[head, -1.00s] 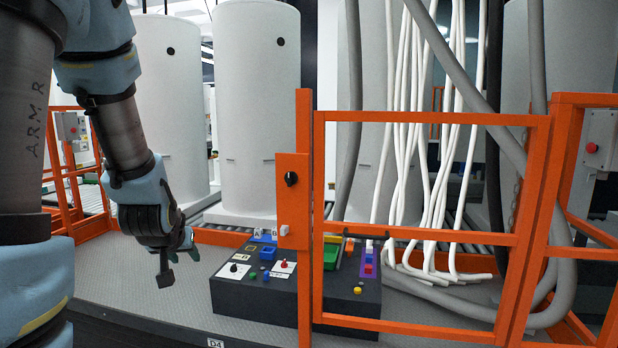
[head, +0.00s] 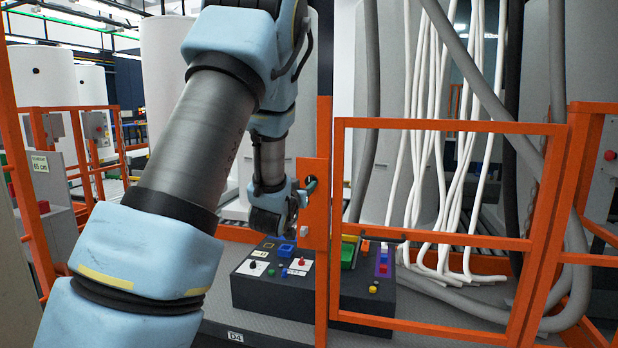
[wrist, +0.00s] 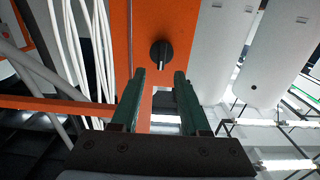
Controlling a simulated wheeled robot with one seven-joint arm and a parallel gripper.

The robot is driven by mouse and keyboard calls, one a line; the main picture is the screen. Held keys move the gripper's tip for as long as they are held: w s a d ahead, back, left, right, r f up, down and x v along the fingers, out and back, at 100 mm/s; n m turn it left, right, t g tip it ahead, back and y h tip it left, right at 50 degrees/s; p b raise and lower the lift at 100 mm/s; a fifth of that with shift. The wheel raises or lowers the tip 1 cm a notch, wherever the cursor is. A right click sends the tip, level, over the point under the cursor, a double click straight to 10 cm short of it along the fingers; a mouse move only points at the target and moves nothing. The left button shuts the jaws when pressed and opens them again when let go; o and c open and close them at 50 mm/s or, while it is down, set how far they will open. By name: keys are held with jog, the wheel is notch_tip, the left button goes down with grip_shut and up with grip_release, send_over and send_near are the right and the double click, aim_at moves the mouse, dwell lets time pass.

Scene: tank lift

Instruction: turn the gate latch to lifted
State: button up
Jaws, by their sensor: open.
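The gate latch shows as a black round knob with a pale pointer line in the wrist view (wrist: 161,53), on an orange plate (wrist: 185,22). The pointer line points toward the bottom of that picture. In the head view the orange plate (head: 314,213) is on the gate post, and the knob is mostly hidden by my gripper. My gripper (head: 303,190) is beside the plate's upper part. In the wrist view the two dark green fingers of my gripper (wrist: 160,74) are apart, with the knob just beyond their tips and lined up between them. Nothing is held.
The orange barred gate (head: 440,125) stands right of the plate. A dark control box (head: 268,290) with coloured buttons is low behind it. White hoses (head: 440,150) hang behind the gate.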

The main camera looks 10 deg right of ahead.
aim_at(309, 180)
jog(key=shift+p+x, duration=0.65)
jog(key=shift+x, duration=1.7)
jog(key=shift+a, duration=0.1)
grip_shut()
